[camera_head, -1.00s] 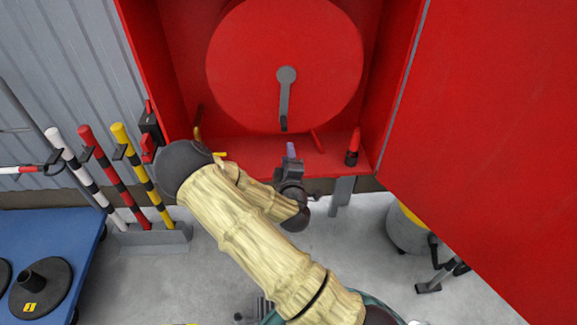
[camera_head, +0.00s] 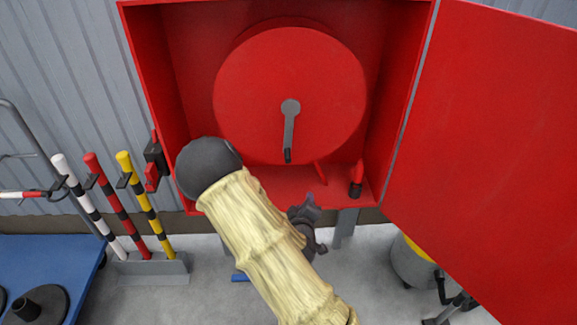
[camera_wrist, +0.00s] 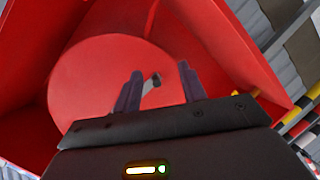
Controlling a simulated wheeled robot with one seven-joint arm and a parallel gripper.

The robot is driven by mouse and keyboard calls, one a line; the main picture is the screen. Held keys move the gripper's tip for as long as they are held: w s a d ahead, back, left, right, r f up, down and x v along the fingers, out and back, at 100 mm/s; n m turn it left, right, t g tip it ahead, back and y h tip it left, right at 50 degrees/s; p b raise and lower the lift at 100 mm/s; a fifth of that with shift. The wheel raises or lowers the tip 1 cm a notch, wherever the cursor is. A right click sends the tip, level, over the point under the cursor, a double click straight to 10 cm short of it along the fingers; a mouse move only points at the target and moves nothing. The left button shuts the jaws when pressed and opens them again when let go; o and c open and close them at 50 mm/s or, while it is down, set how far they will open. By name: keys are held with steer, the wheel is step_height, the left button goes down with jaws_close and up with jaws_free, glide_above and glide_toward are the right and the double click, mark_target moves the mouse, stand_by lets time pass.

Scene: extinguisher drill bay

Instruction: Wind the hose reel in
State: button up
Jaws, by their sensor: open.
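The hose reel (camera_head: 255,90) is a red disc inside an open red cabinet. Its grey crank arm (camera_head: 289,125) hangs down from the hub, with a dark handle (camera_head: 287,156) at its lower end. My gripper (camera_head: 307,200) is below and in front of the handle, apart from it, at the cabinet's lower edge; my arm hides part of it. In the wrist view my gripper (camera_wrist: 158,88) has two dark fingers spread apart, with the reel (camera_wrist: 85,85) behind them. The crank handle (camera_wrist: 156,78) shows between the fingers, farther off. My gripper is open and holds nothing.
The red cabinet door (camera_head: 490,130) stands open at the right. Striped posts (camera_head: 140,190) stand in a grey rack at the left, near a blue platform (camera_head: 60,255). A grey bin (camera_head: 412,265) sits under the door.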

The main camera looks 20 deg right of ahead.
steer(key=s+a+r+m+g+y, duration=0.2)
steer(key=s+r+m+g, duration=0.1)
steer(key=s, duration=0.6)
steer(key=s+a+r+m+g+y, duration=0.3)
steer(key=s+r+g, duration=0.3)
steer(key=s, duration=0.3)
steer(key=shift+s+m+g, duration=0.35)
steer(key=shift+m+g, duration=0.25)
steer(key=shift+g, duration=0.3)
steer(key=shift+c, duration=0.5)
steer(key=shift+w, duration=0.1)
